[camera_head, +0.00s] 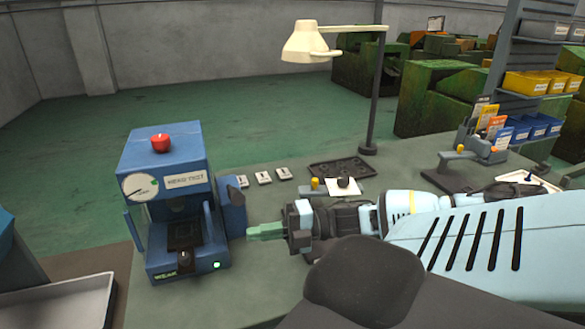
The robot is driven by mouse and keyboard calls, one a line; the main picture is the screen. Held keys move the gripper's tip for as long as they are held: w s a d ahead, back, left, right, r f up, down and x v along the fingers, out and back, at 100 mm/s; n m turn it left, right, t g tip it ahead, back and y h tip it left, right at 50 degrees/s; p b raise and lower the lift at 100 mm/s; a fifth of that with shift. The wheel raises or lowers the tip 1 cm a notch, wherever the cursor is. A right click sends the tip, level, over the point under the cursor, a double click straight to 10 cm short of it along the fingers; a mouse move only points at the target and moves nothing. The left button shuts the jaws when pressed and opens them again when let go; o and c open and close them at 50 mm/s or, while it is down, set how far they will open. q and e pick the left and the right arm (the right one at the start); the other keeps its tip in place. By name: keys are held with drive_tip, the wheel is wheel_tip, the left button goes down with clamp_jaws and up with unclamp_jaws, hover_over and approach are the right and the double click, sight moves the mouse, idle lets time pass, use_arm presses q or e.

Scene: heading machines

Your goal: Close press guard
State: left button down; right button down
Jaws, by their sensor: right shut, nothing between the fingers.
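The blue press (163,143) stands on the bench at the left, with a red button on top and a dial and "HEAD TEST" label on its front. Its front opening is uncovered, and a small dark part (184,257) shows at the base. A blue panel (233,208), which looks like the guard, stands out at the right side of the opening. My right gripper (252,232) is shut and empty, its pale green fingers pointing left, just right of the press and close to the panel. I cannot tell whether they touch. My left gripper is out of view.
A desk lamp (304,44) stands behind my right arm. Small labelled blocks (264,177), a black tray (341,167) and a white pad lie behind the gripper. A grey tray (62,303) is at lower left. Bins fill the rack at right.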

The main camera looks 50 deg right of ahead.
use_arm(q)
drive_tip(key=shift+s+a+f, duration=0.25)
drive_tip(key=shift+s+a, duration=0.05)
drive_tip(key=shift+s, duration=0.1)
use_arm(e)
drive_tip(key=v, duration=0.4)
drive_tip(key=shift+s+f, duration=0.1)
drive_tip(key=shift+f, duration=0.05)
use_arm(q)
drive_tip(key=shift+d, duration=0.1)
